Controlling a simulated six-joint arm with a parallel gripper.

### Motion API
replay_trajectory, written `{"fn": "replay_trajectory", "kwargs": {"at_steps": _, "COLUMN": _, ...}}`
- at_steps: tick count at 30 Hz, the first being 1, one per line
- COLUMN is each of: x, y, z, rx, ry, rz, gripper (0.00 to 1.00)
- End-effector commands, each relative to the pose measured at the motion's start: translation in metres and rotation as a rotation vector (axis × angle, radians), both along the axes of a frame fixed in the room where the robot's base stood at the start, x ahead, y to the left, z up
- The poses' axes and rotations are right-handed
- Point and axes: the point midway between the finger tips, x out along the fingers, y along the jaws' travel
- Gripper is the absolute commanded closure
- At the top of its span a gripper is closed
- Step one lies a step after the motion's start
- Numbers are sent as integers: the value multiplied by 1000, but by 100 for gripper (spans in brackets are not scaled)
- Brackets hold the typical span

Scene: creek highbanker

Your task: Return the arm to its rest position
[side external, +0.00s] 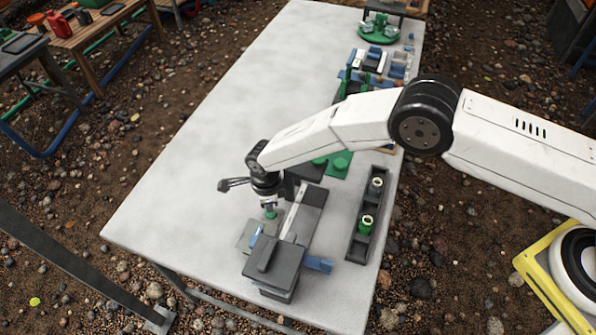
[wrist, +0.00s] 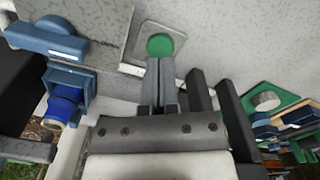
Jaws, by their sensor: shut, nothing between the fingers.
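My gripper (side external: 268,206) is shut and empty, pointing down at the near part of the pale table (side external: 200,150). Its fingertips are right at a round green button (side external: 270,214) on a small grey plate. In the wrist view the closed fingers (wrist: 158,68) reach up to the lower edge of the green button (wrist: 159,44). I cannot tell whether they touch it. My white arm extends over the table from the right.
A dark grey box (side external: 274,266) with a blue part (side external: 319,264) stands just nearer than my gripper. A black rack (side external: 358,243) holding small cylinders is to the right. Blue, white and green parts (side external: 376,62) crowd the far right. The table's left side is clear.

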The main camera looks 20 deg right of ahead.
Motion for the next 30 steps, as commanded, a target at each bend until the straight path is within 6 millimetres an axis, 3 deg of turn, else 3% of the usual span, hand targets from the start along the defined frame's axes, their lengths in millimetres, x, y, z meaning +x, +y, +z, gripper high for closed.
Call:
{"fn": "replay_trajectory", "kwargs": {"at_steps": 8, "x": 1, "y": 0, "z": 4, "rx": 3, "ry": -4, "rz": 30, "gripper": 100}}
{"fn": "replay_trajectory", "kwargs": {"at_steps": 14, "x": 2, "y": -2, "z": 20, "rx": 12, "ry": -19, "rz": 155, "gripper": 100}}
{"fn": "replay_trajectory", "kwargs": {"at_steps": 19, "x": 3, "y": -5, "z": 40, "rx": 21, "ry": -42, "rz": 327, "gripper": 100}}
{"fn": "replay_trajectory", "kwargs": {"at_steps": 30, "x": 4, "y": -34, "z": 97, "rx": 22, "ry": -104, "rz": 744, "gripper": 100}}
